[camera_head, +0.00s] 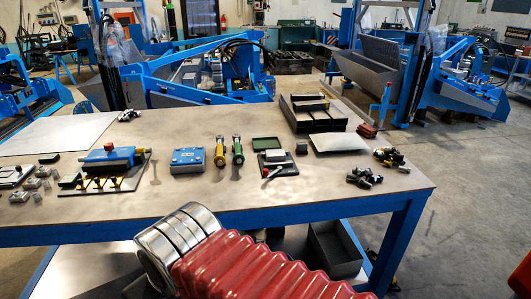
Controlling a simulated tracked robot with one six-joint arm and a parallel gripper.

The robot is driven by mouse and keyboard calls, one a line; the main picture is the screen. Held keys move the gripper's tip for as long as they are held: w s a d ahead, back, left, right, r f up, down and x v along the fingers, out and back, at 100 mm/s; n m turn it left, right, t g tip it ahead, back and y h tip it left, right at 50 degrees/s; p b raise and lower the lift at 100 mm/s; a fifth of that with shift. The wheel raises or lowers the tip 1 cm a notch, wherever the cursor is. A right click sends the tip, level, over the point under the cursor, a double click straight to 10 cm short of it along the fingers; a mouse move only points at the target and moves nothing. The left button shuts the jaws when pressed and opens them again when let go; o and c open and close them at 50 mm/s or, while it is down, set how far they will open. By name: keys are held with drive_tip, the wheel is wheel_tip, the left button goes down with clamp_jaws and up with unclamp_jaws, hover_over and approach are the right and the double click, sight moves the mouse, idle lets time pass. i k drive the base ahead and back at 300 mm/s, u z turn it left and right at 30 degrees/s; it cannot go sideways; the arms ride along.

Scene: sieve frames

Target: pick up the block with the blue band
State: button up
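I cannot make out a block with a blue band for certain. A blue box-shaped block (188,159) with pale marks on its top lies flat near the middle of the workbench (330,187). Left of it, a blue device (110,158) with a red knob sits on a dark plate. Several small grey blocks (31,183) lie at the bench's left edge, too small to show any band. A red ribbed sleeve with a silver ringed end, seemingly part of my arm, reaches in at the bottom, in front of the bench. No gripper fingers show.
A yellow tool (220,152) and a green tool (238,151) stand right of the blue block. A dark divided tray (315,116) is at the back right. Dark fittings (364,177) lie near the right edge. The bench's front strip is mostly clear.

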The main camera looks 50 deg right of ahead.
sight(274, 154)
drive_tip(key=z, duration=0.35)
drive_tip(key=i, duration=0.9)
drive_tip(key=z, duration=0.5)
